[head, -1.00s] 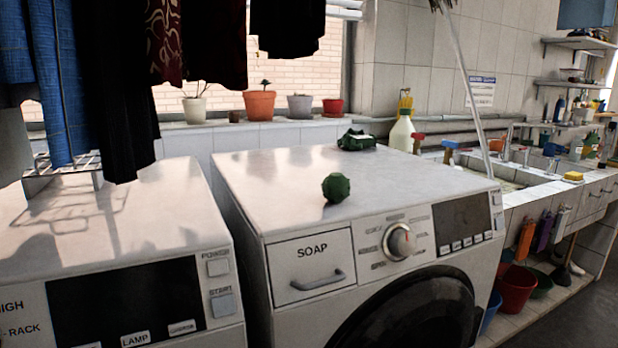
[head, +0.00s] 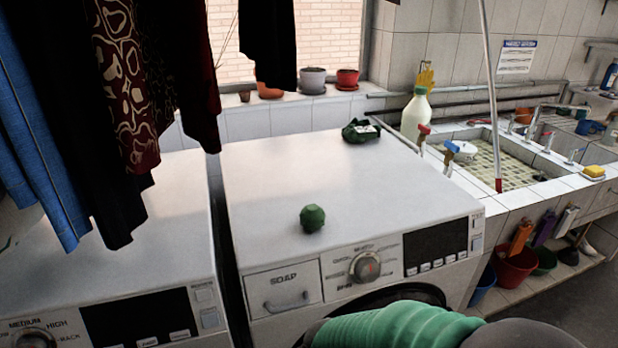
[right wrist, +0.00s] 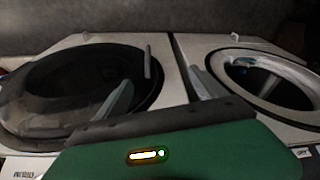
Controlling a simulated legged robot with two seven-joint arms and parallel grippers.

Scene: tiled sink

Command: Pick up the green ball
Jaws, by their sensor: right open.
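The green ball (head: 312,218) is a small faceted ball resting on the white top of the right-hand washing machine (head: 375,190), near its front edge above the soap drawer. Nothing touches it. Part of my right arm shows at the bottom of the head view, below and to the right of the ball, in front of the machine. My right gripper (right wrist: 158,92) is in the right wrist view, with its two fingers apart and nothing between them. It faces the machine fronts, and the ball is not in that view. My left gripper is not in view.
Dark and blue clothes (head: 125,80) hang at the left over the left-hand machine (head: 150,255). A crumpled green item (head: 360,132) lies at the back of the right-hand top. A bottle (head: 415,115) and a tiled sink (head: 500,165) are right. The machine top around the ball is clear.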

